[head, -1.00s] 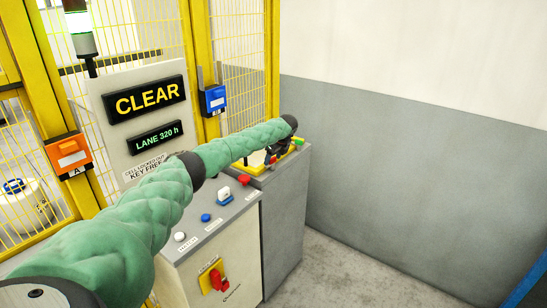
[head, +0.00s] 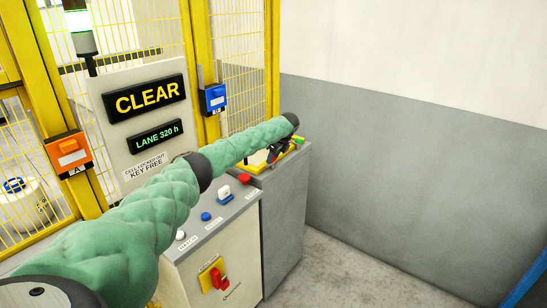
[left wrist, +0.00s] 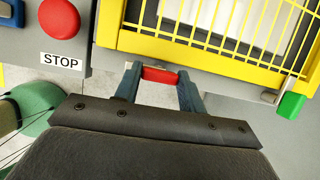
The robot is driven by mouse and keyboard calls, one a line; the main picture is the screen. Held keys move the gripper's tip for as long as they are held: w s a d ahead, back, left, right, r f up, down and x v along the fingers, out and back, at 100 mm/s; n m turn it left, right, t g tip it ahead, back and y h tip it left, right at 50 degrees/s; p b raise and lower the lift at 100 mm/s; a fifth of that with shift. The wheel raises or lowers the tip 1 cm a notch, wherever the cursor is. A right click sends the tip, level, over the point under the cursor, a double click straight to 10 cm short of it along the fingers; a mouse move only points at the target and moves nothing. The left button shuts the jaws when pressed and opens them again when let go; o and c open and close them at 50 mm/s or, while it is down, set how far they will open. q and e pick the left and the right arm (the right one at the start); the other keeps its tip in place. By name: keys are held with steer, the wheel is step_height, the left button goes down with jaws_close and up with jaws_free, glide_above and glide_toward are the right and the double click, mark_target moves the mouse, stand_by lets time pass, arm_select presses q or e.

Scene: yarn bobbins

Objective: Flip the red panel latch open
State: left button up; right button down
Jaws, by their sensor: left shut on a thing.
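My left gripper (left wrist: 160,85) is shut on the red panel latch (left wrist: 160,76), a short red bar seen between its two fingertips in the left wrist view. The latch lies at the near edge of a yellow-framed mesh panel (left wrist: 185,45). In the head view, my left gripper (head: 273,155) reaches down over the grey cabinet top at the back, and my green-sleeved arm partly covers the panel. The latch cannot be made out clearly there. My right gripper is not in view.
A red STOP button (left wrist: 60,18) sits left of the latch. A green-tipped part (left wrist: 291,105) is at the panel's right corner. The console (head: 215,235) has several buttons and a red rotary switch (head: 217,279). Yellow mesh fencing stands behind; floor at right is clear.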

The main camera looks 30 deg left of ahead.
arm_select(q)
steer(key=o, duration=1)
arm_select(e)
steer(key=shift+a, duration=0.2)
arm_select(q)
steer(key=shift+d+r, duration=0.1)
steer(key=shift+r, duration=0.15)
steer(key=shift+d+r+b, duration=0.2)
steer(key=shift+r+b, duration=0.1)
steer(key=shift+b, duration=0.15)
steer(key=shift+b+v, duration=1.15)
steer(key=shift+v, duration=2.15)
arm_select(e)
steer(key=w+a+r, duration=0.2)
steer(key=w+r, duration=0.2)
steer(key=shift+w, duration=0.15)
arm_select(q)
steer(key=shift+a+n, duration=0.1)
steer(key=shift+n, duration=0.2)
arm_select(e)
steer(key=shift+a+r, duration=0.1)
